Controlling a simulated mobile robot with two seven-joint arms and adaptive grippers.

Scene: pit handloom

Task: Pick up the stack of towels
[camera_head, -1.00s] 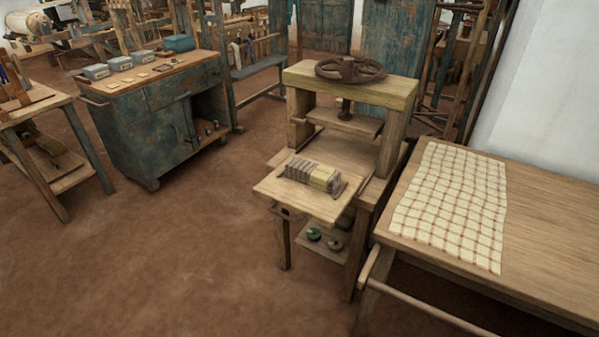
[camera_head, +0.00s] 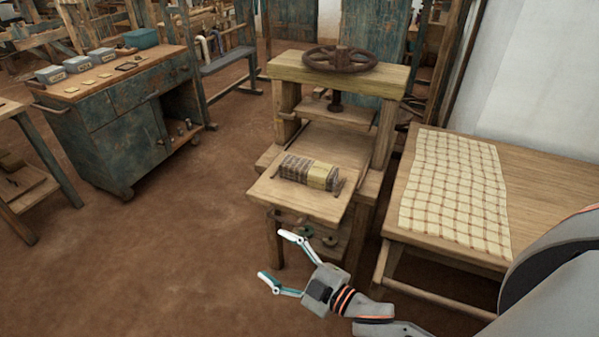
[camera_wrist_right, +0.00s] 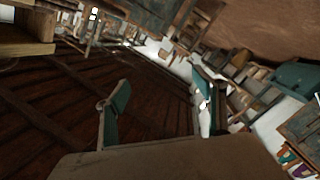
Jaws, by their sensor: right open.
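The stack of towels (camera_head: 312,173) is a small striped bundle, grey-brown on the left and tan on the right. It lies on the front board (camera_head: 290,201) of the wooden press. My right gripper (camera_head: 277,256) is open and empty, in front of and below the board in the head view, apart from the towels. In the right wrist view its two teal-padded fingers (camera_wrist_right: 162,103) are spread with nothing between them; the towels do not show there. My left gripper is not in view.
The press has a dark handwheel (camera_head: 341,58) on its top beam. A table (camera_head: 555,190) with a checked cloth (camera_head: 455,190) stands at the right. A blue-green cabinet (camera_head: 105,125) stands at the left. The brown floor between is clear.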

